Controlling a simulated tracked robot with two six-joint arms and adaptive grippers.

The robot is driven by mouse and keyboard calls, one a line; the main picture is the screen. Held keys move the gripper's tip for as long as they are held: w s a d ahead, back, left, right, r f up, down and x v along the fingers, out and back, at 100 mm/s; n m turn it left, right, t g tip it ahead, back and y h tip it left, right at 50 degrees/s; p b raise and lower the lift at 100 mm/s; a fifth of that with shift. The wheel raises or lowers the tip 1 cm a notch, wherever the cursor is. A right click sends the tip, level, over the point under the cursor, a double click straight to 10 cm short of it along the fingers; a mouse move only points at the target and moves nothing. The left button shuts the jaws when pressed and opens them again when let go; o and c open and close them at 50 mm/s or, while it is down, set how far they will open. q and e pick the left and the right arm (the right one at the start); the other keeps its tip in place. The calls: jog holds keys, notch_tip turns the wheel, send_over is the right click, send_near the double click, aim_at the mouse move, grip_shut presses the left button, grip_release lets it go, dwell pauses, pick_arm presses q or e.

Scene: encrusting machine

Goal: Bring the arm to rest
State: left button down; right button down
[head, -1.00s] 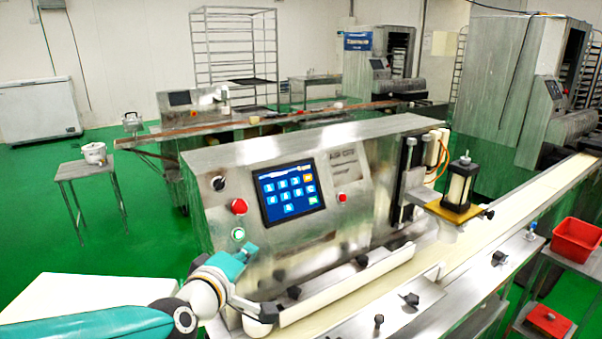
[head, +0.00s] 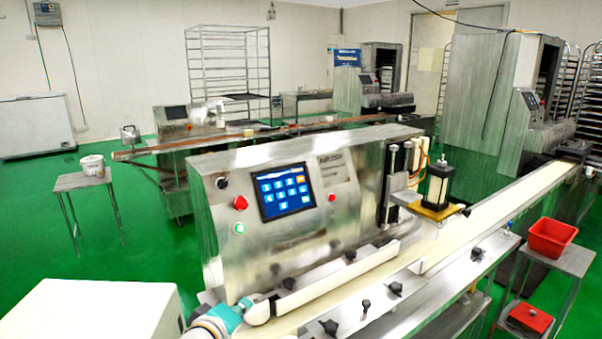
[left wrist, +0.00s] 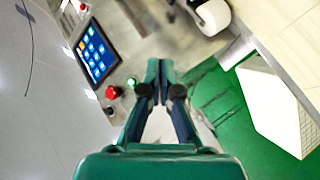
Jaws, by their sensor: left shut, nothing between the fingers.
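My left gripper (head: 236,306) is low in the head view, partly cut off by the bottom edge, in front of the encrusting machine (head: 330,235). In the left wrist view its teal fingers (left wrist: 160,68) are together with nothing between them. The machine's touch screen (left wrist: 96,52), red button (left wrist: 112,92) and green button (left wrist: 131,83) lie beyond and to the left of the fingers there. My right gripper is in neither view.
A white box-like surface (head: 95,315) stands at the lower left. The conveyor belt (head: 500,217) runs to the upper right, past a red bin (head: 551,238) on a stand. A small table (head: 83,181) holds a white pot (head: 92,165). Green floor is open at left.

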pick_arm(q)
jog(key=s+a+f+m+g, duration=0.1)
jog(key=s+f+m+g, duration=0.3)
jog(key=f, duration=0.9)
jog(key=s+f+g, duration=0.3)
jog(key=s+f, duration=0.4)
jog(key=f, duration=0.6)
jog(key=s+f+m+g, duration=0.1)
jog(key=s+f+g, duration=0.1)
jog(key=s+f, duration=0.4)
jog(key=s+f+m+g, duration=0.2)
jog(key=s+f, duration=0.4)
jog(key=s, duration=0.4)
jog(key=shift+s+g+h, duration=0.35)
jog(key=shift+g+h, duration=0.05)
jog(key=shift+g, duration=0.1)
jog(key=shift+d, duration=0.1)
